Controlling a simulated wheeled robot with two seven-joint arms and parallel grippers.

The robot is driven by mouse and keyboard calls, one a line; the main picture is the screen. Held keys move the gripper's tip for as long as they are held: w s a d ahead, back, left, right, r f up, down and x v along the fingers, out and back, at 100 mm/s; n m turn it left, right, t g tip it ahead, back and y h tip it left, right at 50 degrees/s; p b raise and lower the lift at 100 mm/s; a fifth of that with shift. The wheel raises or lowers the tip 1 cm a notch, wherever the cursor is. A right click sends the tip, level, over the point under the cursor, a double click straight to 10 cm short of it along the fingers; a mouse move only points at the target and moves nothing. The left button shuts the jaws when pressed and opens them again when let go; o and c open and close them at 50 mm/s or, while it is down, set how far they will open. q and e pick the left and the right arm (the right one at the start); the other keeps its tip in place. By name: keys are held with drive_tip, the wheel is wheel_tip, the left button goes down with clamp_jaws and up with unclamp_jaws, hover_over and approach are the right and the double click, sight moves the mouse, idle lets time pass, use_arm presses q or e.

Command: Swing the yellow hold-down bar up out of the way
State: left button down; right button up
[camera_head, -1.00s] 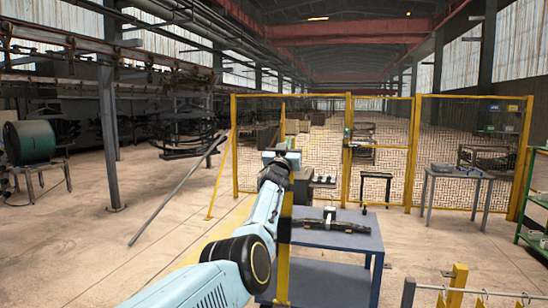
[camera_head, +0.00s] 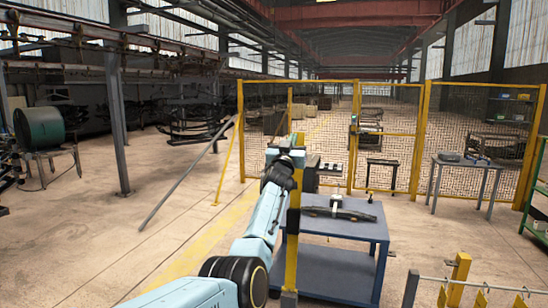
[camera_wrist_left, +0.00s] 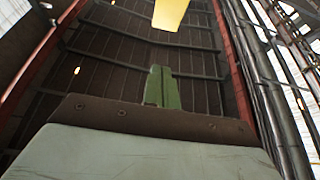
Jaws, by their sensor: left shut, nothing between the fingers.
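The yellow hold-down bar (camera_head: 292,262) stands close to upright in the head view, in front of a blue table. My left gripper (camera_head: 287,150) is raised at the bar's upper end, pointing away and upward. In the left wrist view the green fingers (camera_wrist_left: 161,86) are together with nothing between them, against the roof. A yellow piece (camera_wrist_left: 170,12) shows beyond the fingertips, apart from them in the picture. I cannot tell whether the gripper touches the bar. My right gripper is not in view.
The blue table (camera_head: 340,228) behind the bar carries a dark part (camera_head: 340,214). A yellow mesh fence (camera_head: 390,140) stands behind it. A rail with yellow brackets (camera_head: 460,285) is at the lower right. Open floor lies to the left.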

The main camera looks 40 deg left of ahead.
use_arm(q)
drive_tip(key=s+d+f+b, duration=0.1)
drive_tip(key=s+d+f, duration=0.2)
drive_tip(key=s+f, duration=0.2)
drive_tip(key=shift+s+d+f, duration=0.3)
drive_tip(key=shift+s, duration=0.25)
